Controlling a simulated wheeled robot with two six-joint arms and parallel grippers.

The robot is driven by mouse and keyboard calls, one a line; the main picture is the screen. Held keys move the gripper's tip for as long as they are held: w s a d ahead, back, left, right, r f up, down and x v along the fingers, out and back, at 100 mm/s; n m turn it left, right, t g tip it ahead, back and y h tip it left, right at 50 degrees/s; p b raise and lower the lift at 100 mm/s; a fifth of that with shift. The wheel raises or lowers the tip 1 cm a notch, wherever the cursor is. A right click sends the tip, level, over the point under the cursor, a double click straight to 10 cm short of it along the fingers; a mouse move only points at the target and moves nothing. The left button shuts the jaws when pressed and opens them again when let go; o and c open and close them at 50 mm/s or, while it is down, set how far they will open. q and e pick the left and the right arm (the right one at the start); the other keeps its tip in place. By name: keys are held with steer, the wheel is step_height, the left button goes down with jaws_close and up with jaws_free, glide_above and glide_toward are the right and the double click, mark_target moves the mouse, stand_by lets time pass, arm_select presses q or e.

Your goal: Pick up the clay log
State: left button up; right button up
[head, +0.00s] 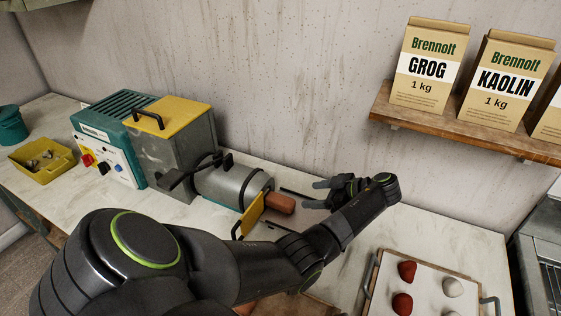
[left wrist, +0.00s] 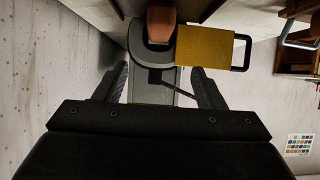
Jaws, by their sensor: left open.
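The clay log (head: 281,203) is a reddish-brown stub at the mouth of the grey barrel of the clay machine (head: 232,187). In the left wrist view the log (left wrist: 161,22) shows at the top, beyond the fingers. My left gripper (head: 315,194) is open and empty, just right of the log and apart from it, with its fingers pointing left towards it. In the wrist view the two fingers (left wrist: 160,82) stand wide apart. A yellow plate (head: 251,215) with a black handle stands beside the barrel mouth. My right gripper is not in view.
A white tray (head: 377,272) with red and pale clay lumps lies at the lower right. A yellow bin (head: 63,166) stands at the left. A wooden shelf (head: 440,125) with bags is on the wall. My left arm hides much of the front bench.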

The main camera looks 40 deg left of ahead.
arm_select(q)
steer(key=b, duration=0.4)
glide_toward(281, 197)
steer(key=x, duration=0.4)
steer(key=shift+s+r, duration=0.1)
steer(key=shift+s, duration=0.05)
steer(key=shift+b+x, duration=0.5)
steer(key=shift+x, duration=0.3)
steer(key=p+x, duration=0.1)
steer(key=x, duration=0.3)
steer(key=shift+s+a+f, duration=0.15)
steer(key=shift+a+f, duration=0.1)
steer(key=shift+a, duration=0.05)
steer(key=shift+d, duration=0.1)
steer(key=shift+c, duration=1.2)
steer(key=c, duration=1)
